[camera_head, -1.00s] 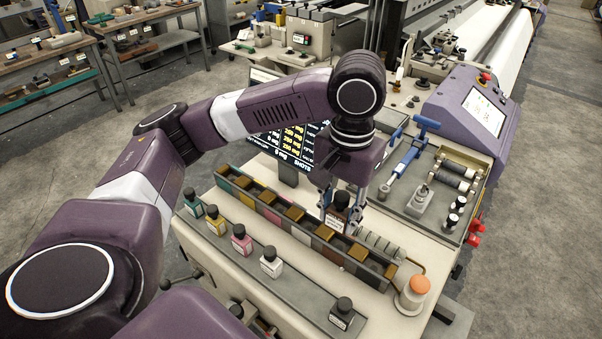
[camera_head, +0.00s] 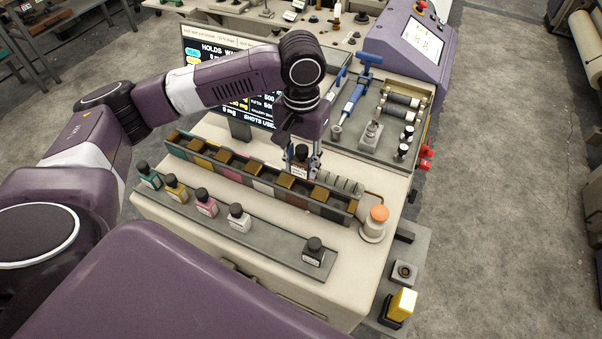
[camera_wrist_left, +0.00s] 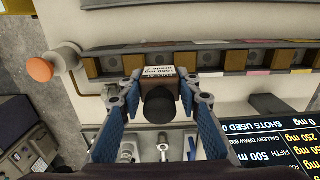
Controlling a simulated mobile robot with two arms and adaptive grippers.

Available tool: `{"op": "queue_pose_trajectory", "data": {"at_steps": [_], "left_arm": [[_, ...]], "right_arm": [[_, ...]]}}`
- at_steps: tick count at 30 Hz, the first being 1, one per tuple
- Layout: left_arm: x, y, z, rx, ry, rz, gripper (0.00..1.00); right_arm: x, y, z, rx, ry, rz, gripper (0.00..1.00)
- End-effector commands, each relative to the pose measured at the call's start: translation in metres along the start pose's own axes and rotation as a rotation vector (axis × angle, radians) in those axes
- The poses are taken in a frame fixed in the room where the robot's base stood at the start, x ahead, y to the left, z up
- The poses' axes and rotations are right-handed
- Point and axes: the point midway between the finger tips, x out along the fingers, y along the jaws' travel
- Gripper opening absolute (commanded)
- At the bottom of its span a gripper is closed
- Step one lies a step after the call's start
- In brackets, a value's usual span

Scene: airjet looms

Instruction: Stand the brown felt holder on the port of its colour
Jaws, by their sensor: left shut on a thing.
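The brown felt holder (camera_head: 299,166) has a black cap and a white label. My left gripper (camera_head: 300,170) is shut on it and holds it upright by the far side of the port rail. In the left wrist view the holder (camera_wrist_left: 158,92) sits between the two fingers, cap toward the camera. The port rail (camera_head: 240,177) is a long trough with coloured front panels: teal, yellow, pink, white, brown and dark. The brown-panelled port (camera_head: 294,199) is just nearer than the holder. Whether the holder's base touches anything is hidden. My right gripper is not in view.
A grey front shelf (camera_head: 274,247) bears teal, yellow, pink, white and black holders, with a gap between white and black. An orange-topped knob (camera_head: 377,220) stands at the rail's right end. A screen (camera_head: 225,60) and a tool tray (camera_head: 355,143) lie beyond.

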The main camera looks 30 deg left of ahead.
Motion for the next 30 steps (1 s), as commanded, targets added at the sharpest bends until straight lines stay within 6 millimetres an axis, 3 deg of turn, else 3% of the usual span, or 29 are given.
{"op": "queue_pose_trajectory", "data": {"at_steps": [12, 30], "left_arm": [[0.048, 0.000, 0.001, -0.001, -0.002, 0.000, 0.04], [0.059, 0.000, 0.000, 0.000, -0.001, 0.001, 0.04]], "right_arm": [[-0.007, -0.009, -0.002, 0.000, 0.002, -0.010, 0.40], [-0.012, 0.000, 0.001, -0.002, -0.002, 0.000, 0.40]]}}
